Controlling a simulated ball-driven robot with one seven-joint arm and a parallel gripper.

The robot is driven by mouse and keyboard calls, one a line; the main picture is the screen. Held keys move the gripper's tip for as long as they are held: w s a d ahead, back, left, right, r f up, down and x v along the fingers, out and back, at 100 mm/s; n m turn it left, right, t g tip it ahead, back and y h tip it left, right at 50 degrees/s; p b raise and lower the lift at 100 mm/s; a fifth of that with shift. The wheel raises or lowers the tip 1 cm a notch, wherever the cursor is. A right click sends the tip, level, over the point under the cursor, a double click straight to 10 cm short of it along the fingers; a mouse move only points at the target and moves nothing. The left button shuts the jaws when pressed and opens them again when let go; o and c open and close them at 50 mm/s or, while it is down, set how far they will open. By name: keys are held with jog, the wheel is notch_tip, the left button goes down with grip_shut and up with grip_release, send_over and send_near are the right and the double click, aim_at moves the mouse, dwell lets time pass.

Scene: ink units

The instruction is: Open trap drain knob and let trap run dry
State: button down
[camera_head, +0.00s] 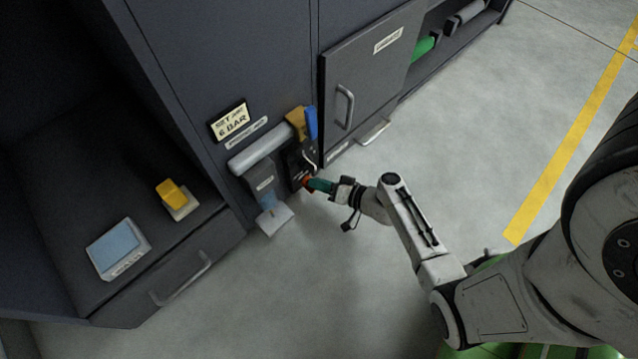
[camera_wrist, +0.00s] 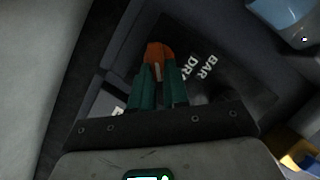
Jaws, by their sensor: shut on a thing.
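A small orange knob (camera_head: 306,181) sits low on a dark panel, just right of the grey pipe unit. In the wrist view the orange knob (camera_wrist: 157,50) lies between the tips of my green fingers, beside white lettering that reads "BAR" and "DR", partly hidden. My gripper (camera_head: 314,184) reaches it from the right and is shut on it; the fingertips also show in the wrist view (camera_wrist: 158,70). I cannot tell the water level or how far the knob is turned.
A yellow handle (camera_head: 296,122) and a blue one (camera_head: 311,122) stand above the knob. A grey cabinet door (camera_head: 365,85) is to the right. A blue pad (camera_head: 116,246) and a yellow block (camera_head: 171,192) lie on the left shelf. The floor (camera_head: 480,130) at right is clear.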

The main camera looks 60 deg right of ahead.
jog(key=shift+s+d+f+m+t+y, duration=0.1)
jog(key=shift+f+m+t+y, duration=0.3)
jog(key=shift+m, duration=0.75)
jog(key=shift+w+d+f+m+t+y, duration=0.15)
jog(key=shift+m+t, duration=0.45)
jog(key=shift+m, duration=0.5)
jog(key=shift+s+f+m+t+y, duration=0.2)
jog(key=shift+m+t, duration=0.3)
jog(key=shift+m, duration=0.65)
jog(key=shift+y, duration=0.25)
jog(key=c, duration=1.1)
grip_release()
jog(key=s, duration=0.7)
jog(key=s+d, duration=0.1)
jog(key=s, duration=0.2)
jog(key=shift+s+d, duration=0.1)
jog(key=shift+s, duration=0.25)
